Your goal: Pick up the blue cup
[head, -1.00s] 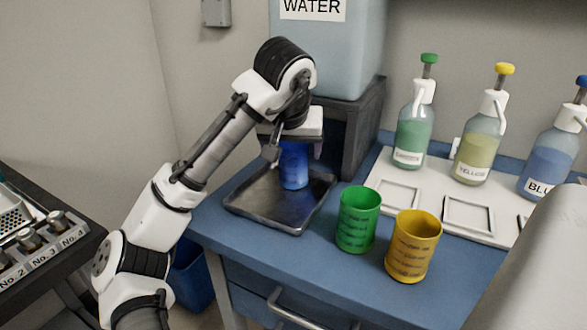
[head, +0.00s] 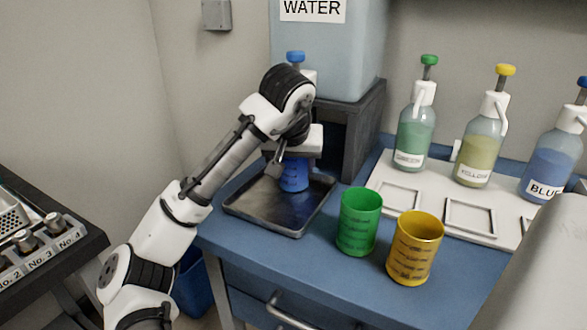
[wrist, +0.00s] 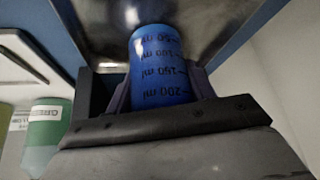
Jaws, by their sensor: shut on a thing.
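The blue cup (head: 294,176) is over the dark metal tray (head: 262,222) under the water tank, with volume marks on its side. My gripper (head: 292,158) is shut on it from above and hides its upper part in the head view. In the wrist view the blue cup (wrist: 158,65) sits between the two fingers of my gripper (wrist: 160,92). I cannot tell whether its base touches the tray.
A green cup (head: 359,222) and a yellow cup (head: 414,248) stand on the blue table right of the tray. Green (head: 413,135), yellow (head: 477,150) and blue (head: 550,165) bottles stand behind. The water tank (head: 330,60) rises above its dark stand (head: 365,125).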

